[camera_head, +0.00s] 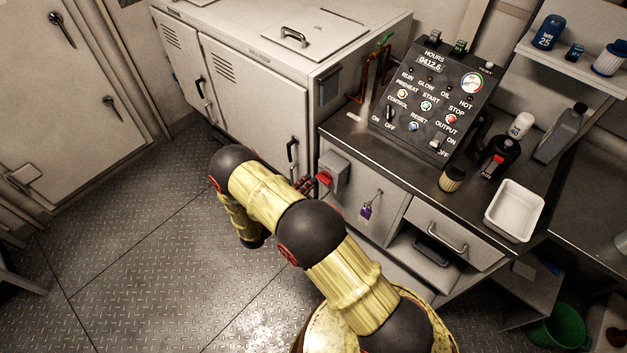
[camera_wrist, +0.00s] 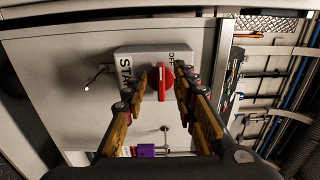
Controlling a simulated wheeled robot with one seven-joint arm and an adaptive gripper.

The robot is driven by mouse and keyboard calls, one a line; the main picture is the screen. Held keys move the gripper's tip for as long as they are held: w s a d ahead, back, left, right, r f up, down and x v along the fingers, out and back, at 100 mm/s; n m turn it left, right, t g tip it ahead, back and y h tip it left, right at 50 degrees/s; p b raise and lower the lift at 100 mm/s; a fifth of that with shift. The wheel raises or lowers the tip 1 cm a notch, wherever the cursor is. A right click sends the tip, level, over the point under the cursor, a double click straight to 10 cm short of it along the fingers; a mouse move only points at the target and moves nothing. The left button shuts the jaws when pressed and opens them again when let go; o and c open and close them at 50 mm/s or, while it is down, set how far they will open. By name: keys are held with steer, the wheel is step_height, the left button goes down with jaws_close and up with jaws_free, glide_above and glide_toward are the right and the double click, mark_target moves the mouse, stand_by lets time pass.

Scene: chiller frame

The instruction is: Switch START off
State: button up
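The red rotary knob (camera_wrist: 155,84) sits on a light grey switch box (camera_wrist: 130,56) on the cabinet front. In the wrist view START reads to the left of the knob and OFF to its upper right. The knob's grip bar with a pale line runs roughly up and down in that picture. The box (camera_head: 338,167) and red knob (camera_head: 324,178) also show in the head view. My gripper (camera_wrist: 160,88) is open, its fingertips on either side of the knob, with gaps visible; depth and contact are hard to tell.
A purple padlock (camera_wrist: 146,151) hangs below the box, also seen in the head view (camera_head: 366,212). The control panel (camera_head: 432,100) stands on the counter above. A drawer handle (camera_head: 447,237) is to the right. The floor to the left is clear.

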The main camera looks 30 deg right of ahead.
steer(key=v, duration=0.7)
steer(key=shift+a, duration=0.3)
steer(key=shift+s, duration=0.1)
